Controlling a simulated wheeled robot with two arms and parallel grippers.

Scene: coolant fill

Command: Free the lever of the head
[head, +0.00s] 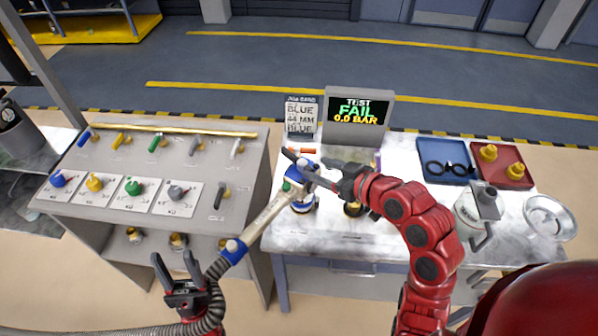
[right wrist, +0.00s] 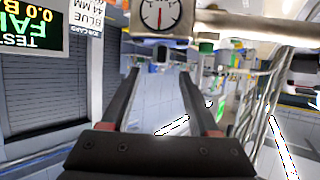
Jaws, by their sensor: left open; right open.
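The fill head (head: 302,181), blue and pale, stands on the near left part of the white table, with a long pale handle with blue ends (head: 265,217) slanting down to the left. My right gripper (head: 300,166) is at the top of the head, its jaws open. In the right wrist view the open fingers (right wrist: 160,75) point toward a gauge body (right wrist: 160,18), with nothing clearly between them. I cannot tell which part is the lever, or whether a finger touches the head.
A grey rack (head: 100,150) at left holds coloured handled parts. A screen (head: 357,112) reads FAIL, 0.0 BAR, beside a job card (head: 300,115). A blue tray (head: 445,150), red tray (head: 500,150), grey can (head: 470,212) and round dish (head: 550,217) stand at right.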

